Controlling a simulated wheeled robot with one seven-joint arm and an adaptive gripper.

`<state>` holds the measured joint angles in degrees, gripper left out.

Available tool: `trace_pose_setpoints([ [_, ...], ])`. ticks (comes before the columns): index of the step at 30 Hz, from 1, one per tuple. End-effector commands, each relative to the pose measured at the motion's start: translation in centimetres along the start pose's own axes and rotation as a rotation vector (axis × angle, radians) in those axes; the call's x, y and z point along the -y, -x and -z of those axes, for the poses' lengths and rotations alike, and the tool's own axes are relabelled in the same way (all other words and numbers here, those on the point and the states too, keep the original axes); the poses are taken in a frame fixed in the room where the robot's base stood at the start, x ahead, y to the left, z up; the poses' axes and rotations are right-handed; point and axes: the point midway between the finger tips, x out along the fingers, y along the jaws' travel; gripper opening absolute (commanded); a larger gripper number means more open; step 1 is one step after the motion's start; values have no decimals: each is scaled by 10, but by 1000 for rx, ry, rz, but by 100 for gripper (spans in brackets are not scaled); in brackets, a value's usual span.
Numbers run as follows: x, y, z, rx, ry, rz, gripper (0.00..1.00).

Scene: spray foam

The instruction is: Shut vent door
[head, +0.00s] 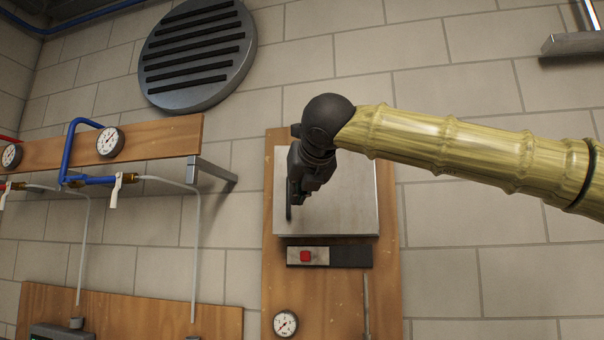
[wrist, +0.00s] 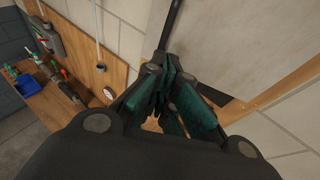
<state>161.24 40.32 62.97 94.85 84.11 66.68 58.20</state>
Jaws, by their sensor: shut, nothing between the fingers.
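A square grey metal panel (head: 345,205), which looks like the vent door, sits on a wooden board in the middle of the head view. It lies close to the board; I cannot tell whether it is fully flush. In the wrist view the panel (wrist: 225,45) fills the upper right, with a dark bar (wrist: 171,25) along its left edge. My gripper (head: 294,190) is in front of the panel's left side and hides part of it. In the wrist view my gripper's fingers (wrist: 166,88) are shut and empty, near the bar's lower end; contact is unclear.
A round slatted vent (head: 198,55) is on the wall at upper left. A red button (head: 306,256) is just below the panel, with a gauge (head: 285,323) lower down. Pipes and a gauge (head: 110,141) are on a wooden board at left.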

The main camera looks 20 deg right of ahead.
Motion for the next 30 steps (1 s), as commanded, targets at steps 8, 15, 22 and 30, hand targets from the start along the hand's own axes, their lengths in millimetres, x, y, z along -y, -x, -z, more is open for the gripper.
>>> trace_pose_setpoints([
  [8,0,-41,-9,-2,0,1,0],
  [15,0,-59,-12,0,0,0,0],
  [22,0,-62,-12,0,0,0,0],
  [30,-2,-64,-13,0,0,1,0],
])
